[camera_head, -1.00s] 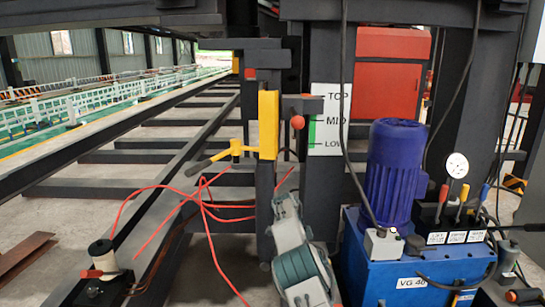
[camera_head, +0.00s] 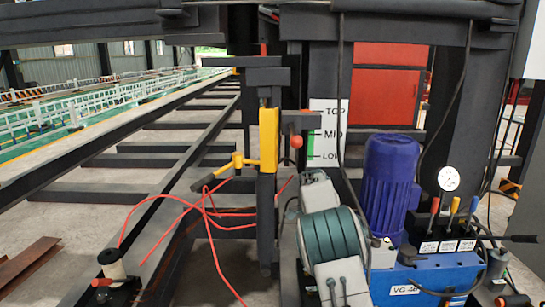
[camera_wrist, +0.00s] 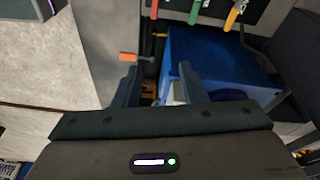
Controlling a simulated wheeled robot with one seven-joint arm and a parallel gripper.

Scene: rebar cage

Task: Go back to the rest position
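My gripper (camera_wrist: 162,88) shows in the wrist view with its two dark fingers apart and nothing between them. Beyond the fingers is the blue power unit (camera_wrist: 215,65). In the head view my grey arm with its green band stands at the lower middle, in front of the blue unit (camera_head: 430,282). My gripper cannot be made out in the head view. The red, blue and yellow levers (camera_head: 455,215) stand upright on the unit's control block, with no gripper seen on them.
A purple motor (camera_head: 390,185) stands on the unit, close to my arm. A yellow bracket with a lever (camera_head: 268,140) and a TOP/MID/LOW plate (camera_head: 328,130) are on the frame. Red cords (camera_head: 205,210) hang at left. A spool (camera_head: 112,262) sits at lower left.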

